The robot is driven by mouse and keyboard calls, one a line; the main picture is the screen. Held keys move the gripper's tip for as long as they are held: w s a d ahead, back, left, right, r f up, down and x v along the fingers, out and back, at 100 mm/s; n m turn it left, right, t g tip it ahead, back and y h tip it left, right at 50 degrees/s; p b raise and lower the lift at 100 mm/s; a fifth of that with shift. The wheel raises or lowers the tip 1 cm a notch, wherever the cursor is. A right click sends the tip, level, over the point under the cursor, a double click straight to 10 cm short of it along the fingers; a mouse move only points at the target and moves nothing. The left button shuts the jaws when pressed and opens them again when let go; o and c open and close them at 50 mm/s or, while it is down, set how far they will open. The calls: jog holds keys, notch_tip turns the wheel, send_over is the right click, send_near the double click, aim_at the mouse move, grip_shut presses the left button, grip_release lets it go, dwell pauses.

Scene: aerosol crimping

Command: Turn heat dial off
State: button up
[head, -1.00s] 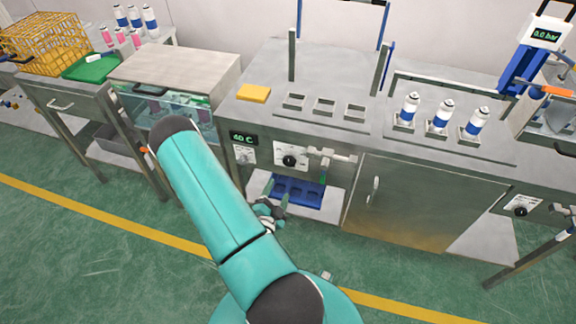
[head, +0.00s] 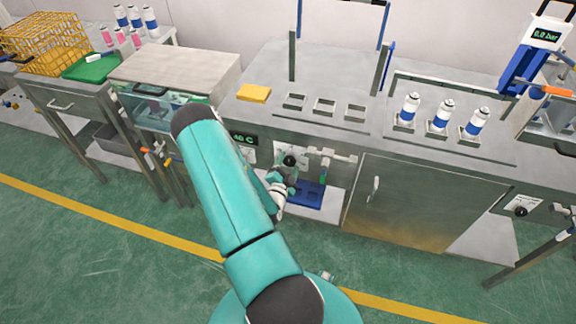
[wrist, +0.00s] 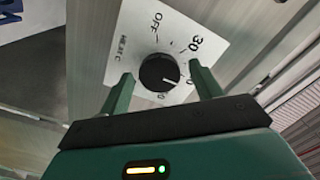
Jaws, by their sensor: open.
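The heat dial (wrist: 158,73) is a round black knob on a white plate with OFF and 30 printed on it, shown in the wrist view. Its white mark points to the lower right, away from OFF. In the head view the knob (head: 289,160) is on the bench front, right of the green 40 C display (head: 244,138). My gripper (wrist: 160,74) is open, one green finger on each side of the knob. Whether the fingers touch it I cannot tell. In the head view my gripper (head: 284,177) is just below the knob and partly covers its plate.
A blue tray (head: 310,196) sits in the opening below the dial. A tap-like fitting (head: 328,153) projects just right of the dial. A cabinet door (head: 410,205) is further right. Three cans stand on the bench top (head: 300,75). The floor in front is clear.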

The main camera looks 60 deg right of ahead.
jog(key=c, duration=1)
jog(key=shift+o, duration=0.2)
jog(key=shift+n, duration=0.3)
jog(key=n, duration=0.9)
jog(key=shift+n, duration=0.3)
jog(key=n, duration=0.3)
jog(key=shift+n, duration=0.4)
jog(key=n, duration=0.3)
jog(key=shift+w+a+n, duration=0.1)
jog(key=shift+n, duration=0.2)
jog(key=n, duration=0.6)
jog(key=shift+n, duration=0.3)
